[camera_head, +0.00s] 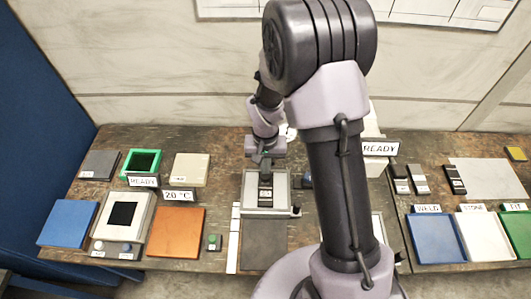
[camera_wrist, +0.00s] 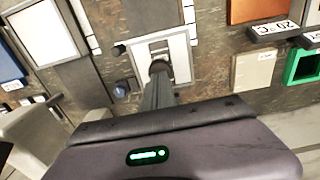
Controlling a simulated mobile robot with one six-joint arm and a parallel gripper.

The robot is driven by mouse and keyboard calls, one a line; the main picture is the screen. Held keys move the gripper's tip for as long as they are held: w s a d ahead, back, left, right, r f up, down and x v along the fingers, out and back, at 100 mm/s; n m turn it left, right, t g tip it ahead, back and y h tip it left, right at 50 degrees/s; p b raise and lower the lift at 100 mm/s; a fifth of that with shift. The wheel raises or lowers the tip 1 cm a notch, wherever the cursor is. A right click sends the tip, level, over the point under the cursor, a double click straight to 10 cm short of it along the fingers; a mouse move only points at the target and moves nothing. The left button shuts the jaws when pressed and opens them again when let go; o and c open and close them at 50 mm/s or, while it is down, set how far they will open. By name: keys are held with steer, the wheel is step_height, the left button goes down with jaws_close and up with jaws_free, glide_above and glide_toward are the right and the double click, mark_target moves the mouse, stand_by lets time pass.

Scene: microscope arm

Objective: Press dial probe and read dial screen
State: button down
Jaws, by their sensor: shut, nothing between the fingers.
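My gripper (camera_head: 265,168) is shut and empty, pointing down over a light grey framed device at the middle of the bench. The grey device (camera_head: 281,206) carries a small dark block with a pale label (camera_head: 265,196) at its front. In the wrist view my gripper's fingertips (camera_wrist: 160,66) are together over the same grey plate (camera_wrist: 180,48); whether they touch it I cannot tell. A dark rod end (camera_wrist: 119,49) and a bluish knob (camera_wrist: 120,90) sit beside the plate. I cannot make out which part is the dial probe, and no dial reading is legible.
A READY sign (camera_head: 380,149) stands right of my arm, which hides part of the bench. Left are a white-framed dark screen (camera_head: 103,216), a green frame (camera_head: 128,162), a 20 °C sign (camera_head: 179,195) and an orange plate (camera_head: 176,232). Blue (camera_head: 419,253), white and green trays lie right.

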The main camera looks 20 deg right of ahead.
mark_target(266, 176)
steer(key=shift+f, duration=0.1)
steer(key=shift+f+b, duration=2.45)
steer(key=shift+f, duration=0.1)
steer(key=shift+s, duration=0.1)
steer(key=shift+r, duration=0.1)
step_height(266, 176, up, 6)
steer(key=p, duration=0.4)
steer(key=shift+f, duration=0.25)
step_height(266, 176, up, 18)
steer(key=p, duration=0.1)
steer(key=shift+f+p, duration=0.25)
steer(key=shift+p, duration=0.15)
